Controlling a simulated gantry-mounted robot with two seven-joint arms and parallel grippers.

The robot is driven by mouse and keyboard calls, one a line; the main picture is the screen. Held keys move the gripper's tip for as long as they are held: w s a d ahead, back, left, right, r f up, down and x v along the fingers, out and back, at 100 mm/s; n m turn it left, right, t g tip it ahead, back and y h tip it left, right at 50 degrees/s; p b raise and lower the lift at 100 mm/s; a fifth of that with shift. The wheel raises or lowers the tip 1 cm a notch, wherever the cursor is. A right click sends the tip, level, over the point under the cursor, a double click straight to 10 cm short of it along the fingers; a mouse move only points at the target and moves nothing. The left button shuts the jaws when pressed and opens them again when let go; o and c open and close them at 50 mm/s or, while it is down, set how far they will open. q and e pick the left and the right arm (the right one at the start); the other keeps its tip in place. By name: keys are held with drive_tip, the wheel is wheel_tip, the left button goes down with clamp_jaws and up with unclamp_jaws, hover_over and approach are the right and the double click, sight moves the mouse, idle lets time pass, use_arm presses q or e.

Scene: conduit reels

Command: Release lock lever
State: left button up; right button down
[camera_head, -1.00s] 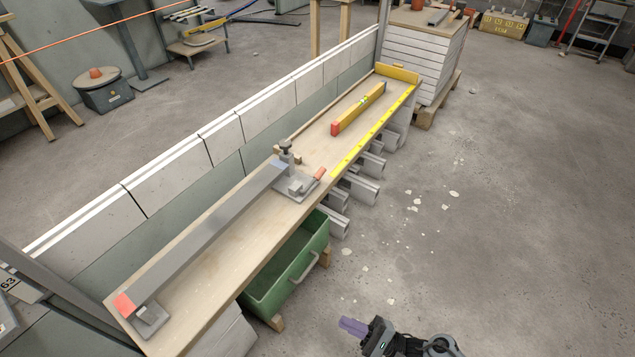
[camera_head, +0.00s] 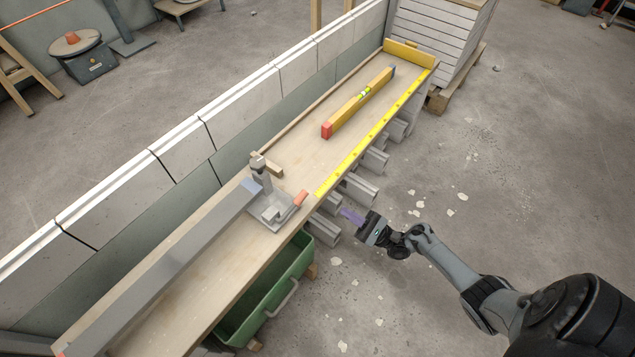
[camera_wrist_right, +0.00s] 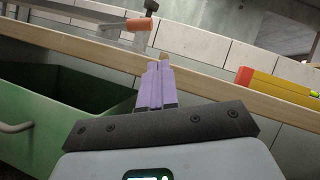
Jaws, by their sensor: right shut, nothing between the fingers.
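The lock lever (camera_head: 300,198) has an orange-red grip and sits on a grey metal clamp (camera_head: 268,212) at the front edge of the wooden bench. A long grey metal bar (camera_head: 165,268) runs from the clamp toward the lower left. My right gripper (camera_head: 350,215), with purple fingers, is shut and empty, off the bench's front edge to the right of the lever and apart from it. In the right wrist view the closed fingers (camera_wrist_right: 157,85) point toward the bench edge, and the lever's orange grip (camera_wrist_right: 138,24) shows above and slightly left of them. My left gripper is not in view.
A yellow spirit level (camera_head: 358,102) lies on the bench (camera_head: 300,160), behind a yellow measuring strip (camera_head: 375,135) along the front edge. Grey conduit ends (camera_head: 358,187) stick out under the bench near my right gripper.

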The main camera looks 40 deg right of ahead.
sight(320, 200)
drive_tip(key=x, duration=0.6)
drive_tip(key=a+b+x, duration=0.1)
drive_tip(key=x, duration=0.3)
drive_tip(key=shift+s, duration=0.3)
drive_tip(key=shift+w+a+r, duration=0.25)
drive_tip(key=shift+w+a, duration=0.05)
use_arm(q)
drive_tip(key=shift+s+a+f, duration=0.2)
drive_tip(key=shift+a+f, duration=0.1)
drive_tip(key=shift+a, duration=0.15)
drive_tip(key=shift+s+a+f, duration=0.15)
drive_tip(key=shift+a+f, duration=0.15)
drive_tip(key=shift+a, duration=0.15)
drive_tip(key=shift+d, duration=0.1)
use_arm(e)
drive_tip(key=shift+d+r, duration=0.1)
